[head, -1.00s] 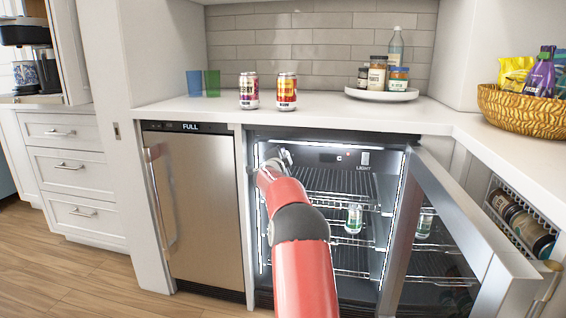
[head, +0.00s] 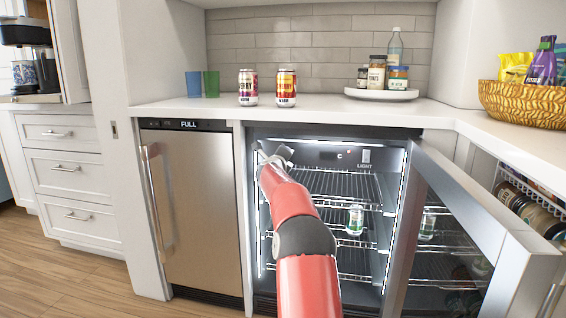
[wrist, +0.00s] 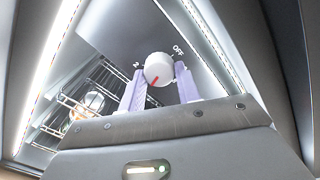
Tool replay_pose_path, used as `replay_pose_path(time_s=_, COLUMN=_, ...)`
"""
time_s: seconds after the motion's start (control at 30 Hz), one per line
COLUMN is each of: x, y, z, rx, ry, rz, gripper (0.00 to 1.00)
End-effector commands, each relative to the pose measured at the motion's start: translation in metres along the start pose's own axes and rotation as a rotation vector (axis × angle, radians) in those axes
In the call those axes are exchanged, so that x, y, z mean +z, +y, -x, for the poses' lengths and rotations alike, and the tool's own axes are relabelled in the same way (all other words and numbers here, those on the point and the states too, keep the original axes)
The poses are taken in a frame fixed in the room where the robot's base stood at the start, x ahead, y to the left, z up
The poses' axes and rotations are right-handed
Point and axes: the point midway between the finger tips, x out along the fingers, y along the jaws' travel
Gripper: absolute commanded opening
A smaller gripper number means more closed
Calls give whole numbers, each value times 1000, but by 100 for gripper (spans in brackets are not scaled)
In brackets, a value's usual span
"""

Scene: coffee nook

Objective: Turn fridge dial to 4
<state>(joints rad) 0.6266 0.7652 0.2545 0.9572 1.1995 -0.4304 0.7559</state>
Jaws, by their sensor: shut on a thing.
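The fridge dial (wrist: 158,67) is a round white knob with a red pointer mark, seen in the wrist view on the fridge's inner top panel. The labels "OFF" and "2" show around it; no 4 is legible. The red pointer aims toward the lower left of that picture. My gripper (wrist: 160,82) is shut on the dial, with one pale purple finger on each side. In the head view my red arm reaches into the upper left of the open fridge (head: 340,190), and my gripper (head: 272,155) is there; the dial is hidden behind it.
The fridge's glass door (head: 460,230) stands open at the right. A can (head: 355,220) stands on a wire shelf inside. A closed steel appliance (head: 192,215) is at the left. Two cans (head: 248,88) (head: 286,88) stand on the counter above.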

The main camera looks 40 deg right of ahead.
Motion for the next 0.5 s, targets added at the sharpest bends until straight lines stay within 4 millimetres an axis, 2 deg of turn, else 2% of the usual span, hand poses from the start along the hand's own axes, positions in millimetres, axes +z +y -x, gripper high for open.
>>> replay_pose_path(time_s=0.2, x=-3, y=4, z=-1, rx=2, ry=-4, rz=-141, gripper=10)
replay_pose_path(time_s=0.5, x=-3, y=4, z=-1, rx=2, ry=-8, rz=-244, gripper=10)
